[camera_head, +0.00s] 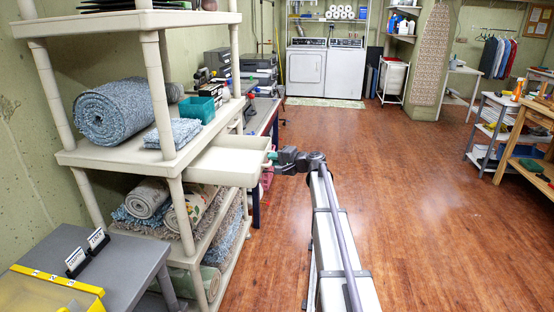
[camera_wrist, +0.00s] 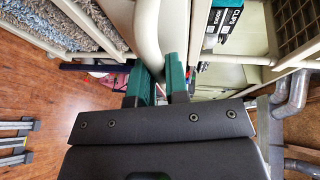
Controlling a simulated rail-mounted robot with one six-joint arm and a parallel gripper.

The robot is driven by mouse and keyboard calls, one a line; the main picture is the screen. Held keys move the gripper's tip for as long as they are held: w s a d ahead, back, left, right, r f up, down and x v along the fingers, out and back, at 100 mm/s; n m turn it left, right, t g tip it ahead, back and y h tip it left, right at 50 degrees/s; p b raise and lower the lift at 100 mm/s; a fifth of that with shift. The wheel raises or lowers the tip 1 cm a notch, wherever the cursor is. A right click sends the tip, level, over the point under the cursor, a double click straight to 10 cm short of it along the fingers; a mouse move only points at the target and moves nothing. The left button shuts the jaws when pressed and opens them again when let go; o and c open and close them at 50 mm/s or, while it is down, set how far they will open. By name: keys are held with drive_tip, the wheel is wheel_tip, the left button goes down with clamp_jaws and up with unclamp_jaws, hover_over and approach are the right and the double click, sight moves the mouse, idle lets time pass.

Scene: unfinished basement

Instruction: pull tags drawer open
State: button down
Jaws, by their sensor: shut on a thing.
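A cream drawer (camera_head: 225,165) juts out to the right from the cream shelf unit (camera_head: 110,155), below its middle shelf, and its open top shows. I see no readable tags label on it. My gripper (camera_head: 272,157) is at the drawer's outer right end. In the wrist view, the green fingers of my gripper (camera_wrist: 158,80) close around a cream bar-like part (camera_wrist: 148,40) that looks like the drawer's handle. The exact contact is partly hidden by the fingers.
A rolled blue rug (camera_head: 115,112), a folded one (camera_head: 173,133) and a teal bin (camera_head: 198,109) sit on the shelf above. A grey table (camera_head: 120,275) stands at the front left. Open wood floor (camera_head: 430,210) lies to the right of my arm.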

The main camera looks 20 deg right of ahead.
drive_tip(key=c, duration=1.4)
unclamp_jaws()
drive_tip(key=p+v, duration=0.2)
drive_tip(key=v, duration=0.8)
drive_tip(key=shift+s+d, duration=0.2)
drive_tip(key=shift+s, duration=0.05)
drive_tip(key=shift+r, duration=0.1)
